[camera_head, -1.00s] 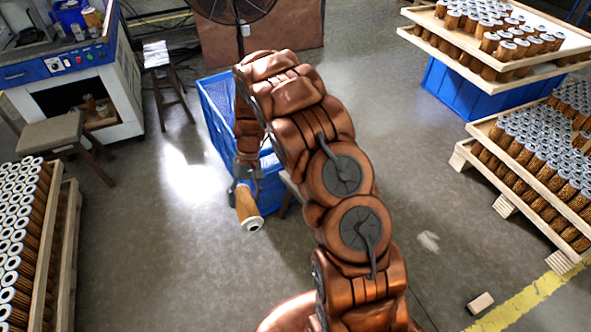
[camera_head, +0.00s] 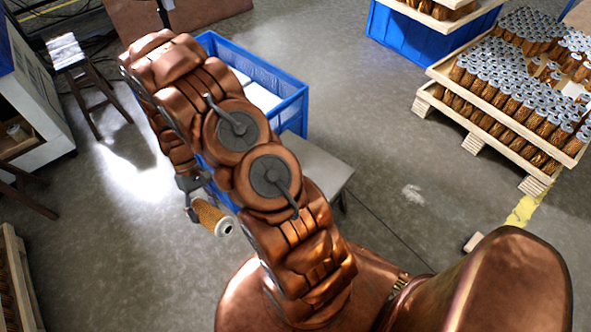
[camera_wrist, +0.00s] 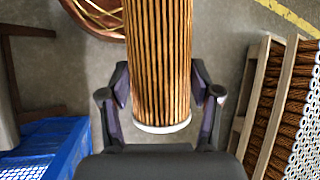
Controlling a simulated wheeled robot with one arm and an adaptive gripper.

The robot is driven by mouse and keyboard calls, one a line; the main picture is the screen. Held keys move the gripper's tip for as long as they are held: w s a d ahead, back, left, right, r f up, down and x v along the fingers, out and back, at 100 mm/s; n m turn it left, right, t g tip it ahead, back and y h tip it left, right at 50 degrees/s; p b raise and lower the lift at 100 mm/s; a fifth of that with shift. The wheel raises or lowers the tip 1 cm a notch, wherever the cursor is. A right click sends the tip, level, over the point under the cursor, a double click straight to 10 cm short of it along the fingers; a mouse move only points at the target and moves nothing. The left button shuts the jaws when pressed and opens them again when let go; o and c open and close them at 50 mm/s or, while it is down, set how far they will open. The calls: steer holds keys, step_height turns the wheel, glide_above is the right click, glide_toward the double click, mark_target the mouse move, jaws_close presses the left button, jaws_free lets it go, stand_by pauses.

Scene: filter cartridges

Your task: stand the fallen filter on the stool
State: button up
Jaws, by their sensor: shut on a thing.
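The orange-brown pleated filter (camera_head: 210,216) is held in my gripper (camera_head: 190,190), clear of the floor and tilted, with its pale end cap towards the lower right. In the wrist view the filter (camera_wrist: 160,60) lies between both fingers of my gripper (camera_wrist: 162,98), its white-rimmed end near the palm. A grey-topped stool (camera_head: 322,172) stands right of my arm, partly hidden by it; its seat top looks bare where it shows. Another stool (camera_head: 66,50) stands at the back left. I cannot tell which one the task means.
A blue mesh crate (camera_head: 292,108) stands behind my arm, close to the grey stool. Pallets of standing filters (camera_head: 520,125) fill the right. A small wooden block (camera_head: 474,242) lies on the floor by the yellow line. The floor between stool and pallets is clear.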

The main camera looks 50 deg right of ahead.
steer(key=s+d+f+n+g+h+b, duration=0.25)
steer(key=s+d+f+b, duration=0.3)
steer(key=s+f, duration=0.4)
steer(key=s+d+f+n+g+h+b, duration=0.35)
steer(key=s+d+n+h+b, duration=0.65)
steer(key=d+h+b, duration=0.55)
steer(key=w+d+f+n+t+h+b, duration=0.1)
steer(key=w+d+f+t+h+b, duration=0.1)
steer(key=w+d+t+b, duration=0.1)
steer(key=w+d+f+n+t+h+b, duration=0.1)
steer(key=w+d+f+t+h+b, duration=0.1)
steer(key=w+d+b, duration=0.3)
steer(key=w+d+f+n+t+h+b, duration=0.1)
steer(key=w+d+t+h+b, duration=0.3)
steer(key=w+d, duration=0.4)
steer(key=shift+w+d+f+n, duration=0.2)
steer(key=shift+d+f+n, duration=0.05)
steer(key=shift+d+f, duration=0.25)
step_height(320, 180, down, 4)
steer(key=shift+r+b, duration=0.2)
steer(key=shift+b, duration=0.8)
